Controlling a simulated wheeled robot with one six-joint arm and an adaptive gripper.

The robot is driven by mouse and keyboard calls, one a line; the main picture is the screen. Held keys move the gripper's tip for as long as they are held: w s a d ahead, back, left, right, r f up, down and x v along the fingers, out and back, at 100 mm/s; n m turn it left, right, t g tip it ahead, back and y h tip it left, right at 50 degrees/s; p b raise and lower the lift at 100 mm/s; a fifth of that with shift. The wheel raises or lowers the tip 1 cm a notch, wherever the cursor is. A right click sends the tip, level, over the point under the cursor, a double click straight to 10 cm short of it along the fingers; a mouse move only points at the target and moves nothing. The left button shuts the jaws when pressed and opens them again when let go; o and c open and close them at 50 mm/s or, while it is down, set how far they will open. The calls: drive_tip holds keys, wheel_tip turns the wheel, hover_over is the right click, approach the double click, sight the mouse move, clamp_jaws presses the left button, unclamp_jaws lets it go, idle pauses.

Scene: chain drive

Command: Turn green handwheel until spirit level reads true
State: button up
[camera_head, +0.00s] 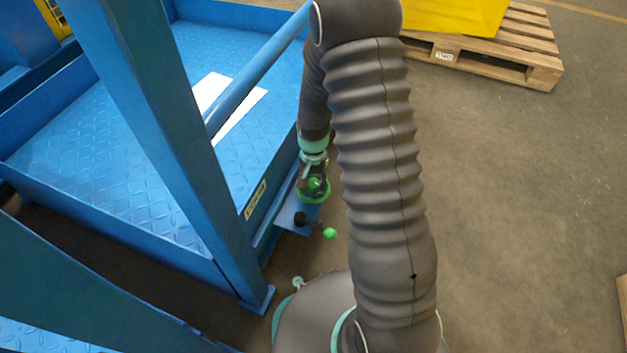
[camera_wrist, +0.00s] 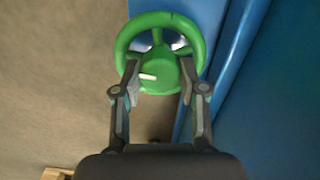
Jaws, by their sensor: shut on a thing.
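The green handwheel (camera_wrist: 160,70) fills the top middle of the wrist view, with a round rim, a hub and a short pale mark pointing left. My gripper (camera_wrist: 157,88) is shut on the handwheel, one finger at each side of the hub inside the lower rim. In the head view the handwheel (camera_head: 317,194) sits on a small blue bracket at the platform's corner, partly covered by my gripper (camera_head: 313,180). I cannot make out the spirit level in either view.
A green ball knob (camera_head: 330,233) and a black knob (camera_head: 300,219) sit close below the handwheel. A blue post (camera_head: 165,130) and rail (camera_head: 260,75) stand left of my arm. A pallet (camera_head: 525,50) with a yellow bin (camera_head: 455,14) is behind.

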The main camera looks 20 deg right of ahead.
sight(313, 182)
drive_tip(key=n, duration=0.5)
drive_tip(key=shift+n, duration=2.4)
drive_tip(key=o, duration=1.1)
drive_tip(key=shift+o, duration=0.2)
wheel_tip(313, 182, up, 12)
drive_tip(key=shift+s, duration=0.1)
